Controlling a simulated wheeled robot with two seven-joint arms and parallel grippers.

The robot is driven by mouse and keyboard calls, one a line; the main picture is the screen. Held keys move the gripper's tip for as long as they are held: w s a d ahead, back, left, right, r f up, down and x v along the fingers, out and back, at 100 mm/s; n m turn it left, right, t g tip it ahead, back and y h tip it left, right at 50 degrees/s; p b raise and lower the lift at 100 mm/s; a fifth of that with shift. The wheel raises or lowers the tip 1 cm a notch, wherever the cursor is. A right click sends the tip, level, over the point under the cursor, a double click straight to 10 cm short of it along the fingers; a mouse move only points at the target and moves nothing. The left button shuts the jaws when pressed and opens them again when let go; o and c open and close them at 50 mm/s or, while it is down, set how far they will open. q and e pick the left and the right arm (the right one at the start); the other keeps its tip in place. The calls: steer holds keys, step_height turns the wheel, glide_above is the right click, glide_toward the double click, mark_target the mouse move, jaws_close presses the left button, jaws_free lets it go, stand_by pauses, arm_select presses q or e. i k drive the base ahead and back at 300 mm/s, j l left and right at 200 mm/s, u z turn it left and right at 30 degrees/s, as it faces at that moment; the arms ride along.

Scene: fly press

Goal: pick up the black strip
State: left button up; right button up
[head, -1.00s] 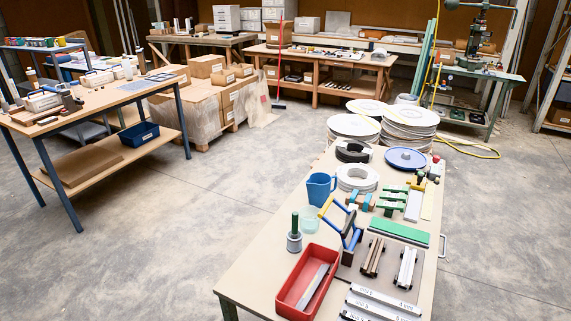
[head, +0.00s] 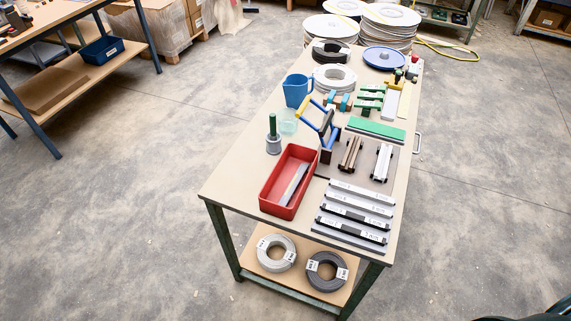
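Several long strips in labelled holders lie side by side at the near right end of the workbench (head: 235,185). The upper ones look white or grey. A black strip (head: 350,232) shows as a dark bar along the nearest holder, and another dark bar lies in the holder just behind it. The labels are too small to read surely. Neither of my grippers is in view.
A red tray (head: 268,190) holding a grey flat bar stands left of the strips. Behind are a green-handled tool (head: 273,135), a blue jug (head: 297,90) and a green block (head: 376,129). Two coils (head: 276,253) lie on the lower shelf.

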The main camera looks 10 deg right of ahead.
mark_target(349, 230)
steer(key=z, duration=1)
